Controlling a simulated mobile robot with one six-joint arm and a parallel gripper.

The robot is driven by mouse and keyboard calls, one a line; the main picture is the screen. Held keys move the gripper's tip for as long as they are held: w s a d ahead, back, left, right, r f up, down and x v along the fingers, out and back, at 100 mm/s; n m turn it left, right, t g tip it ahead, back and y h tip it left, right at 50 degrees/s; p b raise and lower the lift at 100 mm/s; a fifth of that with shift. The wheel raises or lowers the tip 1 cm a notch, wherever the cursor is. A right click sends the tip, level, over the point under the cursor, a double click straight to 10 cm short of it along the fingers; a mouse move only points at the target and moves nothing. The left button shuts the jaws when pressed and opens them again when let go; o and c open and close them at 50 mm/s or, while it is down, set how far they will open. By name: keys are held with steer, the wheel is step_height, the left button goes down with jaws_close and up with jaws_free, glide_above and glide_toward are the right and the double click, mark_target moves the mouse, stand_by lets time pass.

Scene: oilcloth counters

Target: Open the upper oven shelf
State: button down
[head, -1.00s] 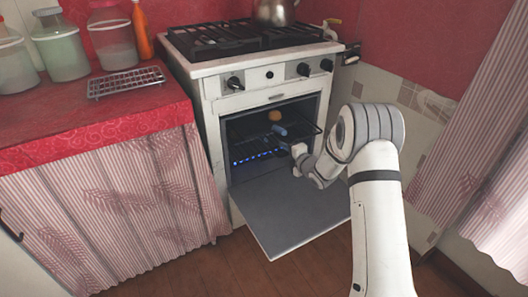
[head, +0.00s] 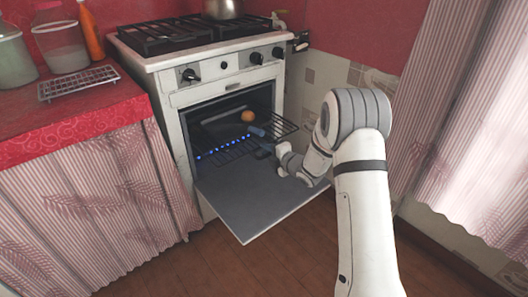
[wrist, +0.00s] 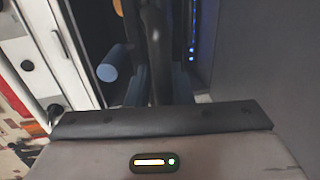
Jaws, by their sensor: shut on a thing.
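The white oven (head: 222,99) stands with its grey door (head: 262,190) folded down. The dark wire upper shelf (head: 285,127) sticks partly out of the oven opening, above the door. A round orange-brown thing (head: 247,116) and a small blue cylinder (head: 257,131) show at the shelf; the cylinder also appears in the wrist view (wrist: 107,73), left of the fingers. My gripper (head: 268,148) is at the shelf's front. In the wrist view its fingers (wrist: 158,88) are shut on a dark part of the shelf (wrist: 156,45). The exact contact is partly hidden.
The red-covered counter (head: 75,115) with a wire rack (head: 78,83) and jars is at left. A kettle (head: 222,8) stands on the stove top. Bare wooden floor (head: 190,265) lies in front.

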steer(key=shift+d+f, duration=0.2)
steer(key=shift+f, duration=0.15)
steer(key=c, duration=1.5)
jaws_free()
steer(key=shift+a+f, duration=0.1)
steer(key=shift+o, duration=0.5)
steer(key=shift+a, duration=0.15)
steer(key=p+v, duration=0.2)
steer(key=v, duration=0.5)
steer(key=shift+s+d+r, duration=0.2)
steer(key=shift+s+r, duration=0.05)
steer(key=shift+s, duration=0.05)
